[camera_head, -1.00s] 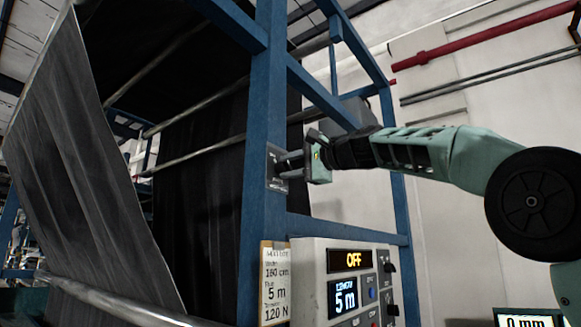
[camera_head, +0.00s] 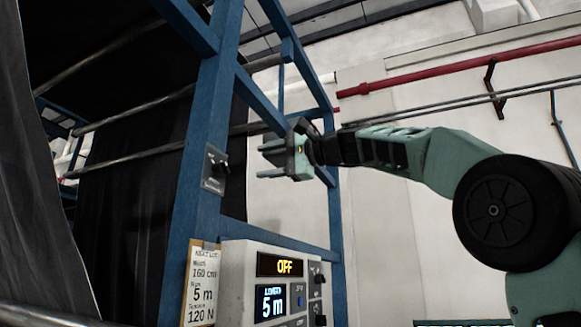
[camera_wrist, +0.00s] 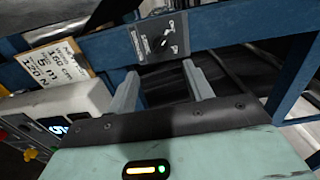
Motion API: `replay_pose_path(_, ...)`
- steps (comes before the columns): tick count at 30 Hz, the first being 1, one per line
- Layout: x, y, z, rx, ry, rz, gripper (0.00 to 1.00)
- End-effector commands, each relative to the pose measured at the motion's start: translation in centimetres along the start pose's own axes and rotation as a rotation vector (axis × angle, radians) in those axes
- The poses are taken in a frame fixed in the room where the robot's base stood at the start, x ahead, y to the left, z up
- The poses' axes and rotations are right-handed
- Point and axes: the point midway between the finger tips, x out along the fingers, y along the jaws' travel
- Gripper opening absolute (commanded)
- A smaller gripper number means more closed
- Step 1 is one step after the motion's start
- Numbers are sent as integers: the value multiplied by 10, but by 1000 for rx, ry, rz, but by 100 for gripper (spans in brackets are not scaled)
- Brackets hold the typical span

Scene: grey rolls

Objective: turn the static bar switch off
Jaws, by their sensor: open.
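The static bar switch (camera_head: 214,166) is a small dark plate with a toggle lever, mounted on the blue upright post. In the wrist view the switch plate (camera_wrist: 163,37) shows at the top centre, beyond the fingertips, with its lever tilted; its lettering is too small to read surely. My gripper (camera_head: 263,161) is to the right of the switch in the head view, apart from it, with its fingers pointing left. In the wrist view my gripper (camera_wrist: 163,78) has its two fingers spread with nothing between them.
Dark sheet material hangs at the left. Red and grey pipes (camera_head: 455,66) run along the wall.

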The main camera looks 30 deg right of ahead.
Motion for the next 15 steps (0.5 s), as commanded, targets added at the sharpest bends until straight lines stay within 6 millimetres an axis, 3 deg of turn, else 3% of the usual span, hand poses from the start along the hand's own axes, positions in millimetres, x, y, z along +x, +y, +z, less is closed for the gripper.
replay_pose_path(6, -42, 2, 0, -1, 2, -1, 51)
replay_pose_path(15, -60, 0, 1, 0, -1, 1, 51)
